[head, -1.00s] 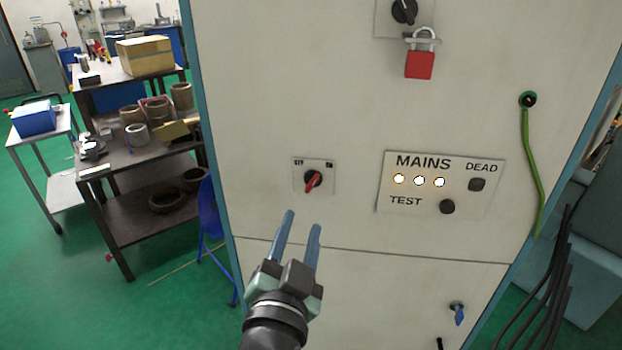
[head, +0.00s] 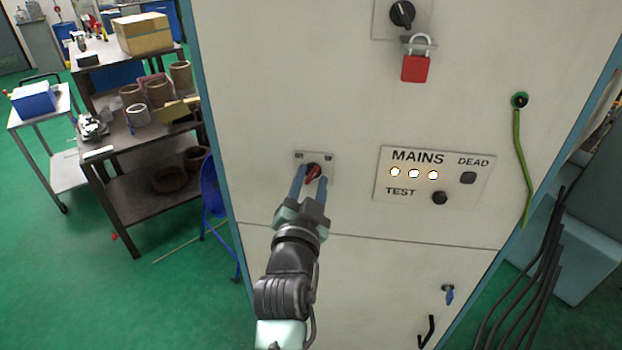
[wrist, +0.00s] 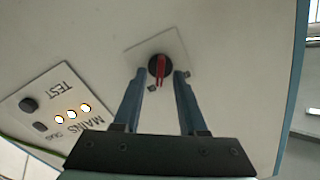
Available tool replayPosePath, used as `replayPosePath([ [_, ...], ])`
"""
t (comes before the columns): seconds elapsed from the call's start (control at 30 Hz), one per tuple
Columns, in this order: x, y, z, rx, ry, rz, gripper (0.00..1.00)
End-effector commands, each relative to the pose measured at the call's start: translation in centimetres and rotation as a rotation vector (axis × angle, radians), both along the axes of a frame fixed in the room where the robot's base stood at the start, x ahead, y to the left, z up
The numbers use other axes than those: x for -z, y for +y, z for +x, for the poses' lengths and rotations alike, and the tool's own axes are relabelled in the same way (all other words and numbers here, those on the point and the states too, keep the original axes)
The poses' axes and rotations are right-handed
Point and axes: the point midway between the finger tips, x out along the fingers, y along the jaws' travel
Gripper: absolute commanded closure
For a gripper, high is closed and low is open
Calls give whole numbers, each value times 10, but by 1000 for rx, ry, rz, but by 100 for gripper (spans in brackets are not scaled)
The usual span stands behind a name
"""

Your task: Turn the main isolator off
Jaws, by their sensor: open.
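The cabinet front carries a small plate with a rotary switch, a red handle on a black dial (head: 313,173). Small marks show at the plate's upper corners, too small to read now. In the wrist view the red handle (wrist: 160,68) lies between the fingertips of my gripper (wrist: 161,76). My gripper (head: 312,181) is open, one blue finger on each side of the handle; I cannot tell whether they touch it. A second black rotary switch (head: 402,14) sits at the top of the cabinet, with a red padlock (head: 416,67) hanging just below it.
A MAINS panel (head: 433,195) with several lit lamps and black knobs is right of the plate. A green cable (head: 523,160) hangs at the cabinet's right edge. A blue key (head: 449,294) sits lower right. A cluttered dark bench (head: 150,205) stands to the left.

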Motion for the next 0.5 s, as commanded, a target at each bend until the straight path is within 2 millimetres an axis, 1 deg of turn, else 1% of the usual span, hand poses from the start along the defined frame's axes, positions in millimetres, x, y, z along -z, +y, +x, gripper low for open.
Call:
replayPosePath([
  [0.13,0,0,0,0,0,0,59],
  [0.27,0,0,0,0,0,0,82],
  [0.3,0,0,0,0,0,0,89],
  [0.37,0,0,0,0,0,0,100],
  [0.5,0,0,0,0,0,0,100],
])
